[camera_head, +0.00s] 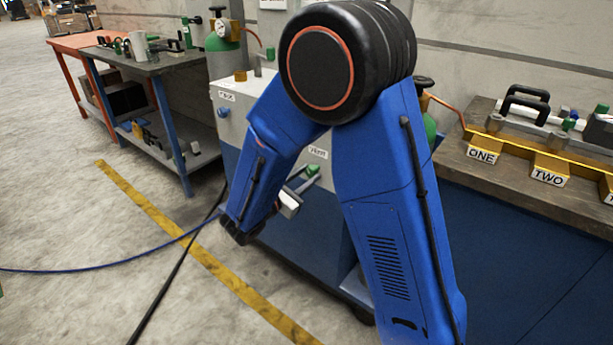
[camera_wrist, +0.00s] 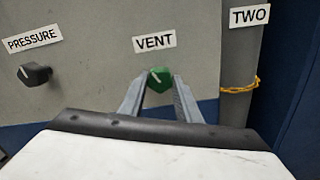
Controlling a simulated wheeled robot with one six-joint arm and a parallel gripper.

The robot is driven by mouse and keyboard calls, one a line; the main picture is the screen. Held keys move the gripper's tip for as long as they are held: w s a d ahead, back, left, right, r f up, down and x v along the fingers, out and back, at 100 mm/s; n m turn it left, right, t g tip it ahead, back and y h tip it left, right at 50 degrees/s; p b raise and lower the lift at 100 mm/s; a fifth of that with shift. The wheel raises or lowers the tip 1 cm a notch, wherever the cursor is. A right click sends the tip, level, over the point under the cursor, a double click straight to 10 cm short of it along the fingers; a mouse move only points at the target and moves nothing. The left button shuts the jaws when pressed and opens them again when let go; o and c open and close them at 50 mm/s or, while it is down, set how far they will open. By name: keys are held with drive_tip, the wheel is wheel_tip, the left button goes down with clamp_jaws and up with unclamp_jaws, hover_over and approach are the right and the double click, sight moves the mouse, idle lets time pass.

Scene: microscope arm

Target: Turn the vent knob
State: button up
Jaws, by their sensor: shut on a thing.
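The green vent knob (camera_wrist: 158,79) sits on the grey panel under the VENT label (camera_wrist: 155,41) in the wrist view. It also shows in the head view (camera_head: 313,170), just below the label there. My gripper (camera_wrist: 160,84) has its two fingers on either side of the knob and is shut on it. A pale pointer mark shows on the knob's face, tilted to the upper left. In the head view my arm hides much of the panel, and the gripper fingers (camera_head: 302,180) reach the knob from the lower left.
A black knob (camera_wrist: 36,74) under the PRESSURE label (camera_wrist: 32,39) is to the left. A workbench (camera_head: 455,165) stands right of the cabinet. Cables cross the floor.

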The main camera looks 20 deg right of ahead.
drive_tip(key=n, duration=0.6)
drive_tip(key=shift+n, duration=0.3)
drive_tip(key=n, duration=0.5)
idle(0.4)
drive_tip(key=o, duration=1.1)
drive_tip(key=shift+c, duration=0.2)
drive_tip(key=shift+s+a, duration=0.1)
drive_tip(key=v, duration=1.7)
